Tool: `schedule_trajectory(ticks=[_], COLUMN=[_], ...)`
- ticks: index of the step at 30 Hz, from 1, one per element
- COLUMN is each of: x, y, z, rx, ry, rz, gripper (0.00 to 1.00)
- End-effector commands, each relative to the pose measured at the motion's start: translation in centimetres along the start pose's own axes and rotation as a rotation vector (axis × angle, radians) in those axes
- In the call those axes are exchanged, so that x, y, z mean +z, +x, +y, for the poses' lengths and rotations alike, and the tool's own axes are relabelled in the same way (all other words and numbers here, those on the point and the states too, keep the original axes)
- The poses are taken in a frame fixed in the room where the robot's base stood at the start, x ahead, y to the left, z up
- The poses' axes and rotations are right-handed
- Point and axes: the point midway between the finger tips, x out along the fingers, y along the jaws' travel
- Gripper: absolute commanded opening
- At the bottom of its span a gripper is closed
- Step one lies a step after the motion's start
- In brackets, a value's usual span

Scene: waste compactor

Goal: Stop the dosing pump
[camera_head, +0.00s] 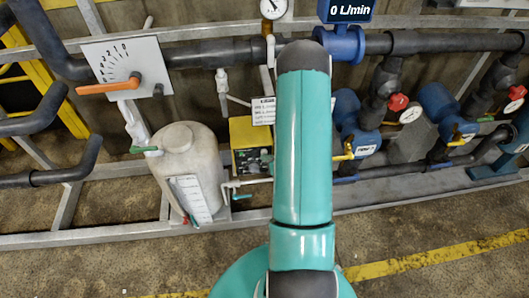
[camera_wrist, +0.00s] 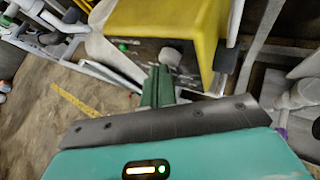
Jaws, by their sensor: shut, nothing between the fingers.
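The dosing pump (camera_head: 243,135) is a yellow box with a dark front, standing right of the white tank in the head view. In the wrist view the yellow pump (camera_wrist: 190,22) fills the top middle. A green light (camera_wrist: 122,47) and a grey knob (camera_wrist: 170,57) show on its dark face. My gripper (camera_wrist: 158,76) points at this face with its green fingers together and empty. The fingertips appear just below the knob; I cannot tell whether they touch it. In the head view my gripper is hidden behind my teal arm.
A white dosing tank (camera_head: 190,165) stands left of the pump. A panel with an orange lever (camera_head: 109,86) is at upper left. Blue pumps (camera_head: 347,118) and red-handled valves (camera_head: 398,102) stand to the right. A grey frame rail (camera_head: 400,188) runs along the front; the floor before it is clear.

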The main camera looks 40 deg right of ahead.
Motion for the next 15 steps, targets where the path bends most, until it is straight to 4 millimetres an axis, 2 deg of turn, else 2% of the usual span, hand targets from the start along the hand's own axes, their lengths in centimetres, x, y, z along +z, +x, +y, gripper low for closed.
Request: schedule_trajectory(ticks=[15], x=[-2.3], y=[-3.0], z=[2.1], rx=[-0.001], ry=[0.002], rz=[0.003], gripper=[0.0])
